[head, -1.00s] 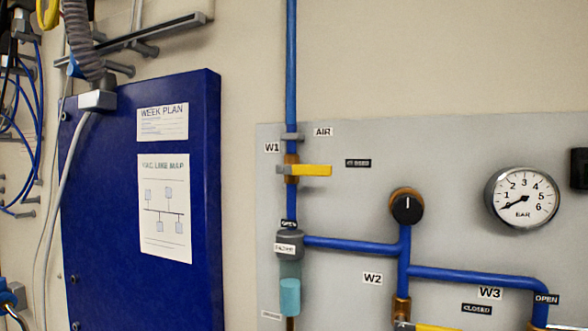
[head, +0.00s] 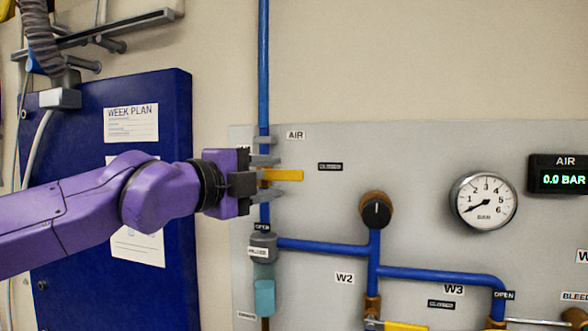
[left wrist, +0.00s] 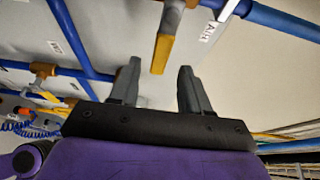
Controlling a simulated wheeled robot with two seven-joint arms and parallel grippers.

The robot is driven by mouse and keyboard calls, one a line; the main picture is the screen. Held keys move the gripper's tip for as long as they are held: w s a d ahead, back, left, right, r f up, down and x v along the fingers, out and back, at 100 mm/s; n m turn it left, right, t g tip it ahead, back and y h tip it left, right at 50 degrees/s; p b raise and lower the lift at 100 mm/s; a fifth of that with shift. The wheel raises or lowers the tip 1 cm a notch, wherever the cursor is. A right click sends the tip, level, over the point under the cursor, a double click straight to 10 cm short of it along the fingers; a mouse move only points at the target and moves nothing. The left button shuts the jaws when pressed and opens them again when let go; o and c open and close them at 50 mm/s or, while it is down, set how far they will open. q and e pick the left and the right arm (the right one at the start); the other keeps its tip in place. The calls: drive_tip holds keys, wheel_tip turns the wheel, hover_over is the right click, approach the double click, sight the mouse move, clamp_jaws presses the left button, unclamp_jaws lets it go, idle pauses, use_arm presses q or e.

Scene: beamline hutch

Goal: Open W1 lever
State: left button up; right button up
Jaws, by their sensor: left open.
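The W1 lever (head: 284,175) is a yellow handle on the vertical blue air pipe. It lies level and points right, toward a black "CLOSED" label (head: 330,166). My left gripper (head: 268,177) is open at the lever, with its arm coming in from the left and hiding the W1 label and part of the valve. In the left wrist view the lever (left wrist: 163,50) hangs between the two spread grey fingertips (left wrist: 160,66), with a gap on each side. It is not gripped. My right gripper is not in view.
The grey panel also carries a black knob (head: 376,211), a dial gauge (head: 484,201) near its low end, and a display (head: 560,175) reading 0.0 BAR. Blue pipes run below the lever. A blue cabinet door (head: 85,95) stands behind my left arm.

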sight(286, 176)
use_arm(q)
drive_tip(key=p+x, duration=0.2)
drive_tip(key=x, duration=0.4)
drive_tip(key=shift+w+d+r+p, duration=0.15)
drive_tip(key=shift+w+d+p, duration=0.05)
drive_tip(key=shift+d+p, duration=0.15)
drive_tip(key=shift+w+d, duration=0.1)
drive_tip(key=shift+w, duration=0.2)
drive_tip(key=shift+s, duration=0.1)
clamp_jaws()
drive_tip(key=shift+f, duration=0.2)
